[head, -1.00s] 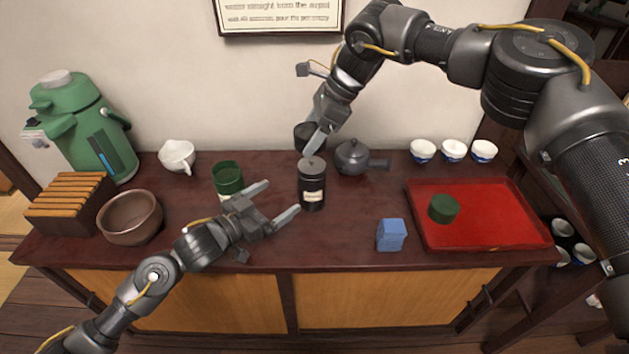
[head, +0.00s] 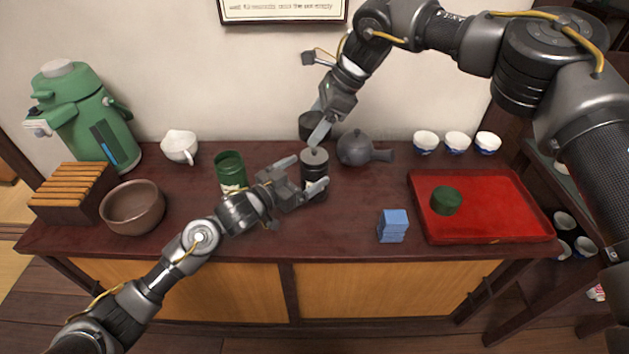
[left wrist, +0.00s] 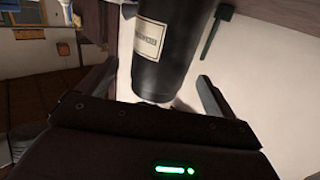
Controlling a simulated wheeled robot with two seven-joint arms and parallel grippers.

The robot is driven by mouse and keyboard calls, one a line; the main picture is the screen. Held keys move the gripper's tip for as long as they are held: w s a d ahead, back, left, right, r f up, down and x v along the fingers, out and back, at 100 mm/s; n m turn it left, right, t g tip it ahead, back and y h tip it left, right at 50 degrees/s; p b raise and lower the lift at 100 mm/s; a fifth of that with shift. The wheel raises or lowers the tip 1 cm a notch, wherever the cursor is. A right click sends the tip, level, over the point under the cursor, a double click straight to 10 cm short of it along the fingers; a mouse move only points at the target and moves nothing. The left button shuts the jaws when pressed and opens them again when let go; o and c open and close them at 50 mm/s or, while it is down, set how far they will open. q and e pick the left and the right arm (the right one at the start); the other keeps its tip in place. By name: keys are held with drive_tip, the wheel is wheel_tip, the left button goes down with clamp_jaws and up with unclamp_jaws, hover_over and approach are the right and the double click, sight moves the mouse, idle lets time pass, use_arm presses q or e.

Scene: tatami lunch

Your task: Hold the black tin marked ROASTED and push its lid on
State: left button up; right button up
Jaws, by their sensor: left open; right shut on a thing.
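The black tin (head: 314,167) with a pale label stands upright on the dark table near the middle. Its label shows in the left wrist view (left wrist: 149,38), with print too small to read surely. My left gripper (head: 307,175) is open, its fingers on either side of the tin, with visible gaps in the left wrist view. My right gripper (head: 318,138) comes down from above and is shut on the knob of the black lid (head: 314,154). The lid is at the tin's top; I cannot tell how far it is seated.
A green tin (head: 230,170) stands left of the black tin. A blue block (head: 393,225) lies front right, beside a red tray (head: 480,225) holding a green lid (head: 445,200). A brown bowl (head: 133,207) stands left.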

sight(316, 150)
use_arm(q)
drive_tip(key=shift+x, duration=2)
drive_tip(key=c, duration=1.5)
drive_tip(key=shift+o, duration=0.2)
use_arm(e)
drive_tip(key=shift+a+f, duration=0.1)
drive_tip(key=shift+f, duration=2.35)
drive_tip(key=shift+f, duration=0.1)
drive_tip(key=shift+f, duration=0.8)
drive_tip(key=shift+f, duration=0.7)
drive_tip(key=o, duration=1.1)
drive_tip(key=shift+s, duration=0.1)
